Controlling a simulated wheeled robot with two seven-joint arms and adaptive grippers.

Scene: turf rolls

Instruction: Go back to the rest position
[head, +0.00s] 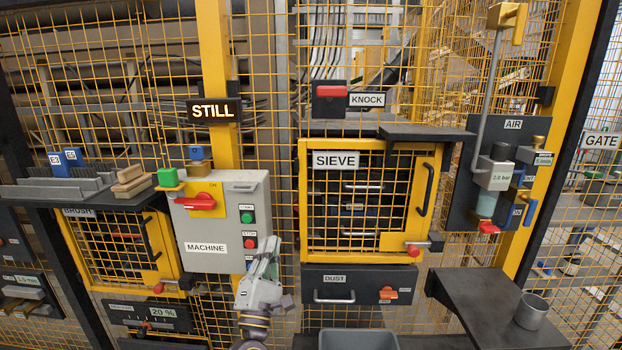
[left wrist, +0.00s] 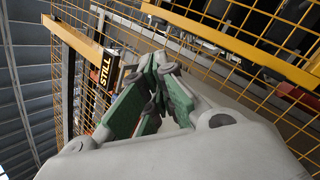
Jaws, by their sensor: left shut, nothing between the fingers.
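My left gripper (head: 270,246) is in front of the lower right part of the grey machine box (head: 222,240) in the head view, its fingers pointing up. Its fingers are shut with nothing between them. In the left wrist view the green-lined fingers (left wrist: 155,66) come together at the tips. I cannot tell whether the gripper touches the box. The box carries a red switch handle (head: 195,202), a green button (head: 247,217) and a red button (head: 250,243). My right gripper is not in view.
A yellow mesh fence stands behind everything. The sieve cabinet (head: 318,200) is shut, with the dust drawer (head: 318,278) below it. A dark shelf (head: 490,300) with a grey cup (head: 531,311) juts out at the right. A lit sign (head: 213,110) reads STILL.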

